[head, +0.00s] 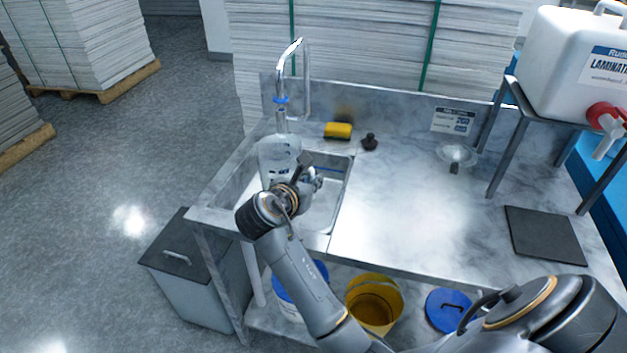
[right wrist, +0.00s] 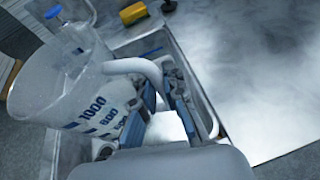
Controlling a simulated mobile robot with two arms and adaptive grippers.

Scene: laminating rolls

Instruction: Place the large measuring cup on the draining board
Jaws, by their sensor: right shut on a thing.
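The large measuring cup (head: 279,160) is clear, with blue markings including 1000 and 800 in the right wrist view (right wrist: 70,100). It is over the sink (head: 334,205), just under and in front of the tap (head: 283,85). My right gripper (head: 308,178) is shut on the cup's pale handle (right wrist: 135,67), at the cup's right side. The cup looks close to upright in the head view; I cannot tell whether it touches the basin. The draining board (head: 390,225) is the flat, shiny metal top right of the sink, broadly bare. My left gripper is not in view.
A yellow sponge (head: 338,131) and a black knob-like item (head: 369,142) sit behind the sink. A clear funnel-like item (head: 457,155) stands at the back. A dark square mat (head: 545,236) and a rack with a white canister (head: 570,65) are at the right.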

